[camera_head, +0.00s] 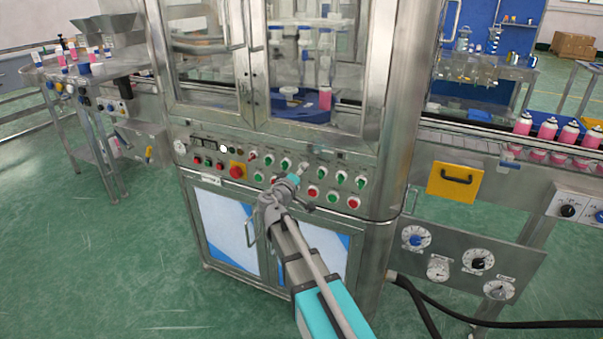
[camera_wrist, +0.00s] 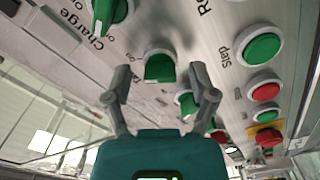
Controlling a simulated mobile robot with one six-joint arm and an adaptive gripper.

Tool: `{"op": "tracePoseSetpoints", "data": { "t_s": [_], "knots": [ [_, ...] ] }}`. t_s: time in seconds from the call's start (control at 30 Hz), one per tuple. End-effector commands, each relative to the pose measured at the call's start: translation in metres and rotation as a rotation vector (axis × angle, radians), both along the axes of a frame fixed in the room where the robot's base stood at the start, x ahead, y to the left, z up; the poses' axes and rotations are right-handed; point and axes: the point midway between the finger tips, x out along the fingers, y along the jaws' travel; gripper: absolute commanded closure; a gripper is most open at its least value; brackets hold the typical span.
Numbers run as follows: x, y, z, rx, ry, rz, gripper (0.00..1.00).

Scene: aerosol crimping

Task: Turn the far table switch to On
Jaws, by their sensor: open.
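The control panel (camera_head: 225,152) on the front of the crimping machine carries several green selector knobs and red buttons. My gripper (camera_head: 304,167) is at the panel, in the middle of its upper row. In the wrist view my gripper (camera_wrist: 162,92) has its two grey fingers spread wide and empty. A green knob (camera_wrist: 160,68) shows between and beyond the fingertips, apart from them as far as I can tell. A larger green knob (camera_wrist: 108,12) by the label "Charge" is at the top left. I cannot read which label is the far table switch, nor its setting.
A red emergency stop on a yellow plate (camera_head: 237,171) sits left of my gripper. Glass doors (camera_head: 205,70) are above; a conveyor with pink cans (camera_head: 548,130) is at right.

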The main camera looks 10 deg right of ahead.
Motion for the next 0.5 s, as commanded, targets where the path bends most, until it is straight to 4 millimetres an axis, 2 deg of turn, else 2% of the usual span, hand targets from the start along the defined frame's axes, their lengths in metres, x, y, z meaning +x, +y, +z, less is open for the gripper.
{"op": "tracePoseSetpoints", "data": {
  "t_s": [0.27,0.5],
  "knots": [
    [-0.025,0.017,0.0,0.0,0.0,0.002,0.26],
    [-0.058,0.039,0.0,0.0,0.0,0.002,0.26]
  ]
}}
